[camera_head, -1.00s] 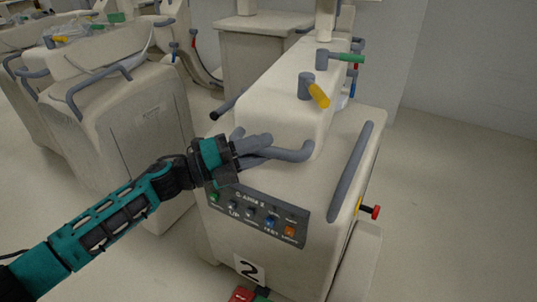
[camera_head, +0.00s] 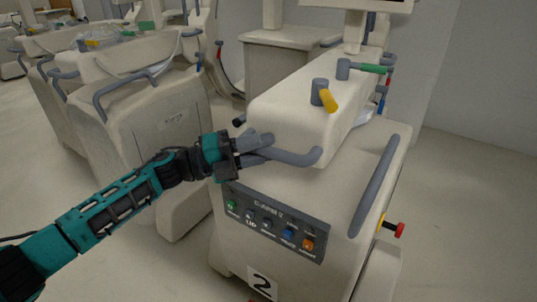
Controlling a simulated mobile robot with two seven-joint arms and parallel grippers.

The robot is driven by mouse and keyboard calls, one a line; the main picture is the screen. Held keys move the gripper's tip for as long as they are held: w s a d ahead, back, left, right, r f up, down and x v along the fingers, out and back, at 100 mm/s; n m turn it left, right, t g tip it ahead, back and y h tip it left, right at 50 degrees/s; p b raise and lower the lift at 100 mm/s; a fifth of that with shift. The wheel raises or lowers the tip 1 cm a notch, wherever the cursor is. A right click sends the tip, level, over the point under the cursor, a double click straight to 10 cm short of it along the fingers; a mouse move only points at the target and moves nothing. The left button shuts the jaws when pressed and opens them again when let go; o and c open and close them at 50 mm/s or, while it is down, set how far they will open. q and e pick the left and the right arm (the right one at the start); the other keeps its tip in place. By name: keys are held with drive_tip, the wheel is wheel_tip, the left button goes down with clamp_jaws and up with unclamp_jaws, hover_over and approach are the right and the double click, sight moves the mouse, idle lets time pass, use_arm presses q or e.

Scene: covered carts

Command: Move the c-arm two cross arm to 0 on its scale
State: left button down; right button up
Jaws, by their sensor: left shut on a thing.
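The c-arm two cart, with a "2" label (camera_head: 262,284) low on its front, stands right of centre. Its cross arm (camera_head: 290,108) is the long white housing on top, running back from the front. A grey curved handle (camera_head: 294,158) sits at the housing's front end. My left gripper (camera_head: 245,150) is shut on the left part of this handle, its fingers partly hiding the bar. I cannot make out a scale or its zero mark. My right gripper is not in view.
A yellow-tipped lever (camera_head: 327,98) and a green-tipped lever (camera_head: 371,68) stand on the housing. A button panel (camera_head: 275,222) is below the handle. A red knob (camera_head: 399,230) juts from the right side. Another covered cart (camera_head: 150,125) stands close at left. Floor at right is clear.

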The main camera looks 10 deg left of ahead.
use_arm(q)
drive_tip(key=shift+w+a+r+b, duration=0.15)
drive_tip(key=shift+w+a, duration=0.25)
drive_tip(key=shift+a, duration=0.2)
drive_tip(key=shift+w+a+f+b, duration=0.15)
drive_tip(key=shift+w+a, duration=0.2)
drive_tip(key=shift+a, duration=0.25)
drive_tip(key=shift+r, duration=0.1)
drive_tip(key=c, duration=1.2)
unclamp_jaws()
drive_tip(key=shift+o, duration=1.4)
drive_tip(key=shift+s+d, duration=0.2)
drive_tip(key=shift+a, duration=0.1)
drive_tip(key=b+v, duration=0.1)
drive_tip(key=v, duration=1.1)
drive_tip(key=shift+a, duration=0.4)
drive_tip(key=shift+s, duration=0.1)
